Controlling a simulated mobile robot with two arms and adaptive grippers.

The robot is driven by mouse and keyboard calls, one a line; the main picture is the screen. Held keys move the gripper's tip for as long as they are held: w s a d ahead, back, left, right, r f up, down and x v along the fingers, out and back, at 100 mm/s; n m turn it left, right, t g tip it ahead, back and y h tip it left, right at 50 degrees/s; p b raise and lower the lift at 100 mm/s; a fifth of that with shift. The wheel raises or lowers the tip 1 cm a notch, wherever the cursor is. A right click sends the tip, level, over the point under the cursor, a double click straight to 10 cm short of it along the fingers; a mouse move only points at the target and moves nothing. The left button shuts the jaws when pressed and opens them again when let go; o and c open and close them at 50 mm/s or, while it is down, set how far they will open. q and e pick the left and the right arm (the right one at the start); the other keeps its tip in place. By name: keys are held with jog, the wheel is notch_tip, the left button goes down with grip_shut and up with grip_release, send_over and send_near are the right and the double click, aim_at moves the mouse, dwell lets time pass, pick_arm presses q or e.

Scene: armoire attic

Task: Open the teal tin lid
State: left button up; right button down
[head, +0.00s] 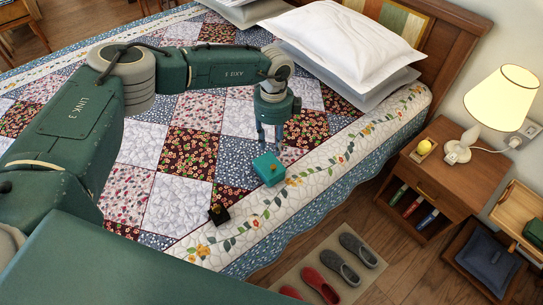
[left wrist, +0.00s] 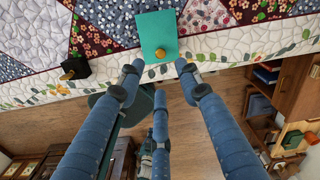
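The teal tin (head: 269,168) sits on the quilt near the bed's front edge, with a small golden knob on it. In the left wrist view the teal tin (left wrist: 157,33) is at the top centre, and its knob (left wrist: 160,53) points towards the fingers. My left gripper (head: 270,141) is just above and behind the tin in the head view, fingers pointing down. In the left wrist view my left gripper (left wrist: 158,70) has its fingers spread, with nothing between them. I cannot tell whether a fingertip touches the tin. My right gripper is not in view.
A small black box (head: 218,214) with a golden part lies on the quilt, left of the tin. White pillows (head: 345,40) are behind. A nightstand (head: 452,178) with a lamp (head: 503,95) stands right. Slippers (head: 335,268) lie on a floor mat.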

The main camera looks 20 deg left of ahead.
aim_at(273, 166)
pick_arm(q)
jog(key=f, duration=0.2)
jog(key=f+p, duration=0.1)
jog(key=shift+s+d+f, duration=0.15)
jog(key=shift+s+f, duration=0.05)
jog(key=shift+f, duration=0.2)
notch_tip(273, 166, down, 6)
jog(key=shift+w+r, duration=0.1)
jog(key=shift+r, duration=0.05)
jog(key=shift+f, duration=0.5)
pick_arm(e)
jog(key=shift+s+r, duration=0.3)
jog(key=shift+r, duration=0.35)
pick_arm(q)
grip_shut()
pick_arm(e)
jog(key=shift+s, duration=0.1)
